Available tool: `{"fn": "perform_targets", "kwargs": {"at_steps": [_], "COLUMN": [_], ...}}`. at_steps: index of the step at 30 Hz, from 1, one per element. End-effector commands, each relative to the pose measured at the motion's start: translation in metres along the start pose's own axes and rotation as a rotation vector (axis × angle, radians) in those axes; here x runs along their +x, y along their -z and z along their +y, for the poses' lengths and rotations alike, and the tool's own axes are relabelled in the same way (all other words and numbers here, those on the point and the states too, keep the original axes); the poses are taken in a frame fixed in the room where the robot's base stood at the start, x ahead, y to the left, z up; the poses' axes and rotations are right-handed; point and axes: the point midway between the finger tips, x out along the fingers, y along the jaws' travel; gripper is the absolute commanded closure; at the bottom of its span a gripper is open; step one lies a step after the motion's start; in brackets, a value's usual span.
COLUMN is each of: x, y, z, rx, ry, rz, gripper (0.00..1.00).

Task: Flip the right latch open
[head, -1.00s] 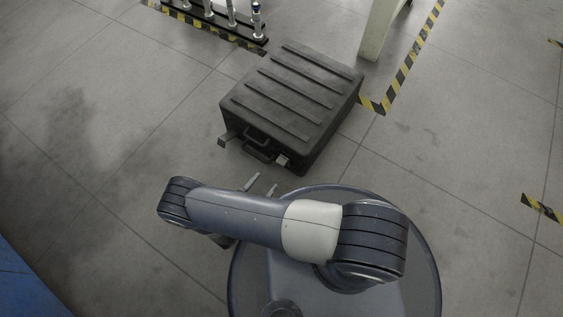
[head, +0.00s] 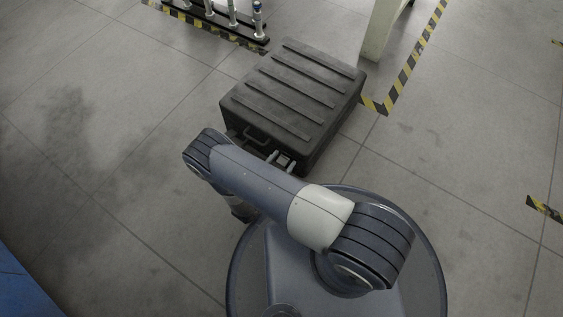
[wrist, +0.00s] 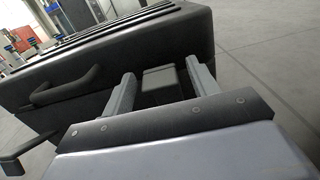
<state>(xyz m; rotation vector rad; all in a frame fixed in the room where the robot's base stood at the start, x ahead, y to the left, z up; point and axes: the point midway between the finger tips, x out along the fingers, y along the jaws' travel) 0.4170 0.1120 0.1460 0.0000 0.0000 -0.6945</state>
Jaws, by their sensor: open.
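A black ribbed case (head: 290,85) lies flat on the floor, its handle side facing me. My gripper (head: 278,157) is at the right part of that side, with its fingers apart. In the wrist view the two fingers of my gripper (wrist: 160,72) reach toward the case front. Between them is a dark piece that looks like the right latch (wrist: 160,82); I cannot tell whether the fingers touch it. The left latch (wrist: 25,154) sticks out from the case at the lower left. In the head view the right latch is hard to tell from the fingers.
The case handle (wrist: 65,86) stands out left of my fingers. A rack with upright posts (head: 215,20) is behind the case. A pale support leg (head: 380,30) and striped floor tape (head: 405,68) are at the back right. The floor at left is clear.

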Motion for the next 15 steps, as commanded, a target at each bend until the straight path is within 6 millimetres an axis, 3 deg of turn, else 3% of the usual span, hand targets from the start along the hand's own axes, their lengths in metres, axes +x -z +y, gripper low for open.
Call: {"fn": "perform_targets", "kwargs": {"at_steps": [8,15], "x": [0.0008,0.0007], "y": [-0.0002,-0.0001], "z": [0.0,0.0], "rx": [0.0,0.0], "ry": [0.0,0.0], "rz": [0.0,0.0], "gripper": [0.44,0.64]}}
